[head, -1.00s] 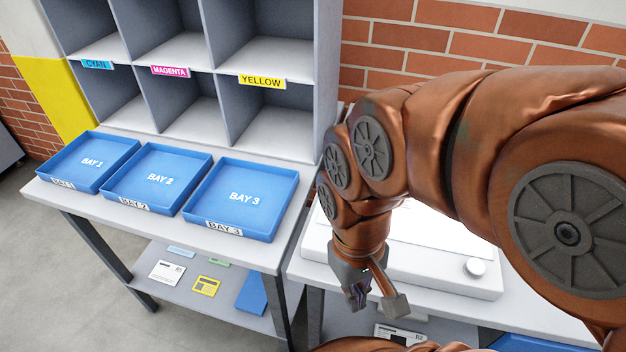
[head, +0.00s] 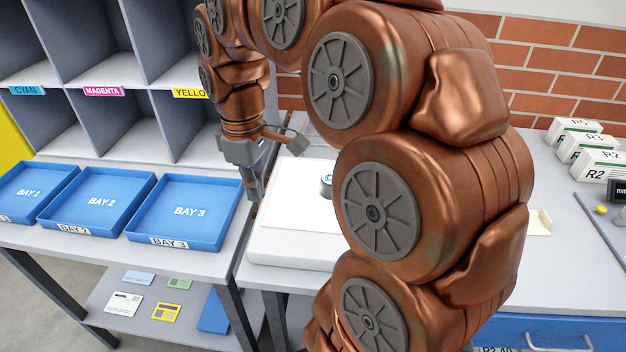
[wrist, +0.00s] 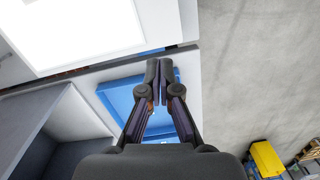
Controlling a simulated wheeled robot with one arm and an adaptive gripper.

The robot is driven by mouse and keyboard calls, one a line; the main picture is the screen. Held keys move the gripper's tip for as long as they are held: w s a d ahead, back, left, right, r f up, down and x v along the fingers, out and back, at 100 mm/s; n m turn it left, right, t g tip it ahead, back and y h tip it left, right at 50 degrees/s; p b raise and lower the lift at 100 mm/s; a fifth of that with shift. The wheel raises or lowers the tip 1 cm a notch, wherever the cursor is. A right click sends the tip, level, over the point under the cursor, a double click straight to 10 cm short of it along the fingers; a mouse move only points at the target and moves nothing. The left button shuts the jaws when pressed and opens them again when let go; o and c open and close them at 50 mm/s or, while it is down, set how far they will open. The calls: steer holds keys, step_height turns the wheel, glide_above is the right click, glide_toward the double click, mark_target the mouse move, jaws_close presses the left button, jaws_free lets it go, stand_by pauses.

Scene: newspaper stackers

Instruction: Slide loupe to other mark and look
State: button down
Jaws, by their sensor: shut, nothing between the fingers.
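A small dark cylinder with a pale blue-white top, which looks like the loupe (head: 326,186), stands on the light table (head: 270,243). My arm partly covers it. The lit white panel shows blank in the wrist view (wrist: 85,30); I cannot make out any marks on it. My gripper (head: 254,192) is shut and empty. It hangs pointing down near the light table's left edge, left of the loupe and apart from it. In the wrist view the closed fingertips (wrist: 160,68) appear over the blue Bay 3 tray (wrist: 112,90).
Blue trays for Bay 1 (head: 65,175), Bay 2 (head: 130,178) and Bay 3 (head: 228,225) line the left bench below grey cubbies (head: 150,95). White R-labelled boxes (head: 598,165) stand at the right. A narrow gap separates the two benches.

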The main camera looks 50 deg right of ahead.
steer(key=w+d+r+n+b, duration=0.15)
steer(key=w+d, duration=0.25)
steer(key=d, duration=1.1)
steer(key=shift+t, duration=0.3)
step_height(320, 180, down, 9)
steer(key=shift+a+f+p, duration=0.1)
steer(key=shift+f+p, duration=0.1)
steer(key=shift+p, duration=0.95)
steer(key=shift+s+d+f+p, duration=0.1)
steer(key=shift+s+d+p, duration=0.2)
steer(key=shift+s, duration=0.25)
steer(key=shift+s+d+f+p, duration=0.1)
steer(key=shift+s+d+p, duration=0.05)
steer(key=shift+s+d, duration=0.3)
steer(key=shift+s+d+f, duration=0.1)
steer(key=shift+s+d, duration=0.2)
steer(key=shift+s, duration=0.3)
